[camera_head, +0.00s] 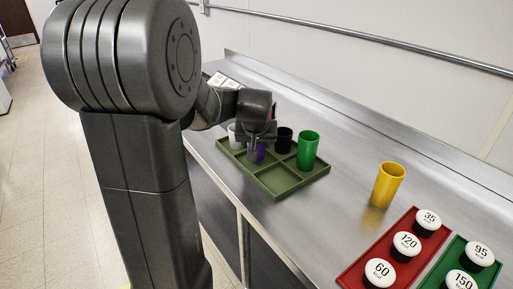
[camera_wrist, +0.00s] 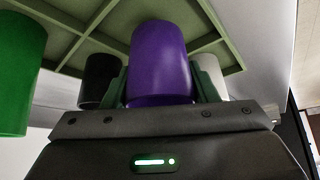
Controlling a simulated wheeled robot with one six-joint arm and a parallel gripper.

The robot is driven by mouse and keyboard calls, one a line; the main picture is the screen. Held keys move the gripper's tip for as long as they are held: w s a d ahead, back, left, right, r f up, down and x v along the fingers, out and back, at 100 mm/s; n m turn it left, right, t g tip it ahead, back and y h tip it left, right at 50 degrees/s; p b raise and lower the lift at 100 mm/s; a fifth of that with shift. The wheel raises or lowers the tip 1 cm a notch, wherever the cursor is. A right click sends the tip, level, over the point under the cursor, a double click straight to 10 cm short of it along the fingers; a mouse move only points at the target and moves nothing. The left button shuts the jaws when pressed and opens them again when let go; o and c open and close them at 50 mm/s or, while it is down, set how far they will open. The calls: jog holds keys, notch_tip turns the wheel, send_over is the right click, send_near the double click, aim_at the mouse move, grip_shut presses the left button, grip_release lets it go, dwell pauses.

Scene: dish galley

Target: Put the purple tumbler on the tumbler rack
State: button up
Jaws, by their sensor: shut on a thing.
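The purple tumbler (camera_head: 258,153) is held by my gripper (camera_head: 257,140) over the green tumbler rack (camera_head: 284,184), between the white tumbler and the black tumbler as seen from the head. In the wrist view, the purple tumbler (camera_wrist: 160,55) stands between the two fingers of my gripper (camera_wrist: 162,88), which are shut on it. Its far end is close to the rack's dividers (camera_wrist: 105,32). I cannot tell whether its base touches the rack floor.
White (camera_head: 233,136), black (camera_head: 284,140) and green (camera_head: 308,150) tumblers stand in the rack close to my gripper. A yellow tumbler (camera_head: 387,185) stands on the steel counter (camera_head: 345,215). Red (camera_head: 373,251) and dark green (camera_head: 438,270) trays with numbered, white-topped objects lie at right.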

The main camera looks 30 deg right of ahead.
jog(key=shift+f, duration=0.8)
jog(key=shift+f, duration=0.15)
jog(key=o, duration=1)
jog(key=shift+c, duration=0.2)
jog(key=shift+s+r, duration=0.1)
jog(key=shift+r, duration=0.35)
jog(key=v, duration=1.1)
jog(key=shift+a+p, duration=0.15)
jog(key=shift+p, duration=0.15)
jog(key=shift+s+r, duration=0.1)
